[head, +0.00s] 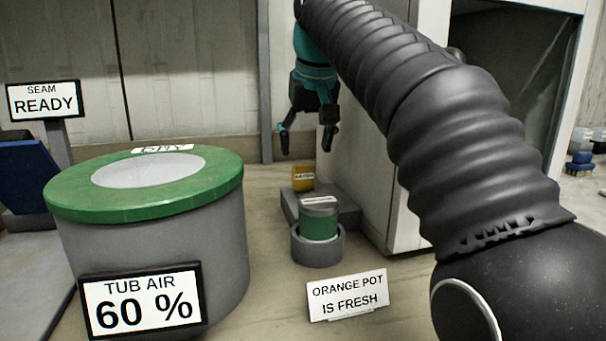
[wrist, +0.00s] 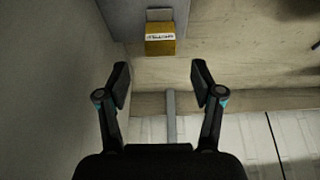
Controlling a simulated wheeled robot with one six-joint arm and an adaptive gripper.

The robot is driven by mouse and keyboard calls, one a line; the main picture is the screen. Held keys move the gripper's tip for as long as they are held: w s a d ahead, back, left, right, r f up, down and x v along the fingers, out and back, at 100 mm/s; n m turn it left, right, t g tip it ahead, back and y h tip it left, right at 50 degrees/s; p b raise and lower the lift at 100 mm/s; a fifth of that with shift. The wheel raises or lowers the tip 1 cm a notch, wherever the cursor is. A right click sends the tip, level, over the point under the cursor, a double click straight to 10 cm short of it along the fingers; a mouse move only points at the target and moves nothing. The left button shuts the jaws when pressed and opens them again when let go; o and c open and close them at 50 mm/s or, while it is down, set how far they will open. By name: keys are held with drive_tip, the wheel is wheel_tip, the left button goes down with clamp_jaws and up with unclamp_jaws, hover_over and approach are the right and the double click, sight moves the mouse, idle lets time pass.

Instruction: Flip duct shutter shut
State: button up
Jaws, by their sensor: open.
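No part is plainly marked as the duct shutter, and I cannot tell which piece it is. A small yellow block (head: 303,178) with a white label stands on a low grey base (head: 346,205) beside the cabinet. The block also shows in the wrist view (wrist: 160,46), at the top centre, with a small grey tab behind it. Its label is too small to read. My gripper (head: 306,143) hangs above and behind the block in the head view, fingers pointing down. In the wrist view (wrist: 160,82) its fingers are apart with nothing between them.
A grey tub (head: 185,250) with a green rim fills the left. A green pot (head: 318,225) with a grey lid sits in a grey ring holder. A pale cabinet (head: 385,190) with a dark opening stands right. A sign (head: 347,296) reads "ORANGE POT IS FRESH". My arm hides part of the cabinet.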

sight(303, 166)
drive_tip(key=shift+b+x, duration=0.6)
drive_tip(key=shift+x, duration=2.4)
